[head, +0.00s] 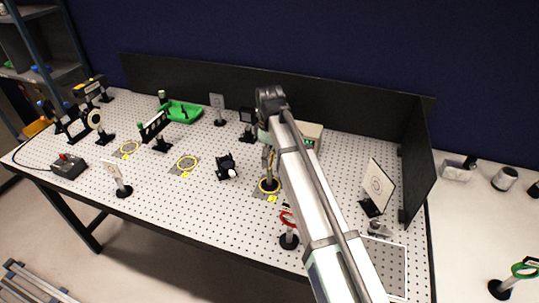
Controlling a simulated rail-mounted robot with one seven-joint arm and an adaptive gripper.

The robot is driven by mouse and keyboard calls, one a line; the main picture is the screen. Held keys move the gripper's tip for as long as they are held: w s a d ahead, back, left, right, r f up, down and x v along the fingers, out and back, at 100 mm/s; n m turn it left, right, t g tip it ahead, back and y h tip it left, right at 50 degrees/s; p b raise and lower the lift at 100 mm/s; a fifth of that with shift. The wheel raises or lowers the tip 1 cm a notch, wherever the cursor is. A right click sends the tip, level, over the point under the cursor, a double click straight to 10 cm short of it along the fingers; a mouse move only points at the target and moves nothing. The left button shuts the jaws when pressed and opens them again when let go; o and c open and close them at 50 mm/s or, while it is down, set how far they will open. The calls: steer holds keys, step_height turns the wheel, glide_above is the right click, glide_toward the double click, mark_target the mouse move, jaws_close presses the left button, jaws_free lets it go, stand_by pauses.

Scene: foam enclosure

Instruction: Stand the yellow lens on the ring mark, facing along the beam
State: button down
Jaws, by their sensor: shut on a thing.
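My gripper (265,140) points down at the middle of the board, mostly hidden by my own arm. It appears shut on the yellow lens (268,163), of which only a narrow yellowish upright part shows beside the arm. A dark round base below it sits within the yellow ring mark (268,196) on a grey patch. The lens looks roughly upright. I cannot tell which way it faces, or whether the base touches the board. Two other yellow ring marks, the middle one (187,163) and the left one (130,149), are empty.
A red-ringed lens (287,219) stands close in front of the ring mark. A small black mount (226,167) is to its left. A white card on a stand (377,187) is at right. A green tray (181,112) and black panels (345,105) are behind.

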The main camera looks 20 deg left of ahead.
steer(key=shift+c, duration=0.7)
jaws_free()
steer(key=shift+r, duration=0.1)
step_height(320, 180, up, 12)
steer(key=b, duration=0.3)
